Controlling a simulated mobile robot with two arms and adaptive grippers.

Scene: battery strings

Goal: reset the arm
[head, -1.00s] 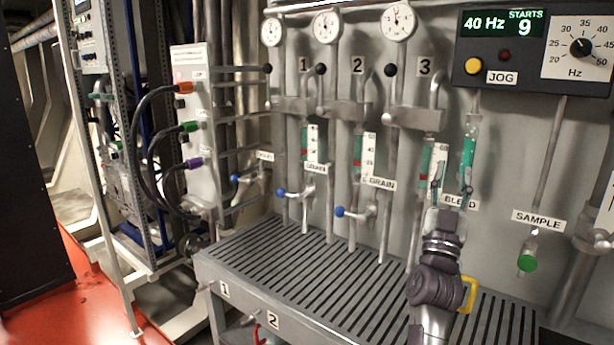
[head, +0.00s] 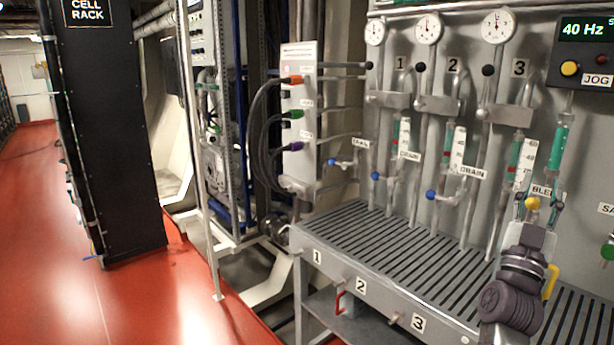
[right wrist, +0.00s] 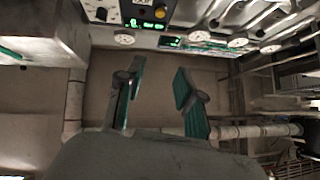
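My right arm comes up from the bottom right of the head view. My right gripper (head: 538,207) points up in front of the wall panel, by the BLEED label. In the right wrist view its two teal-padded fingers (right wrist: 157,85) stand apart with nothing between them. My left gripper is not in view.
A slotted grey bench (head: 400,250) runs under the panel of gauges, valves and tubes. A cable box (head: 299,130) with plugged cables stands left of it. A black cell rack (head: 110,140) stands further left. Open red floor (head: 60,250) lies at the left.

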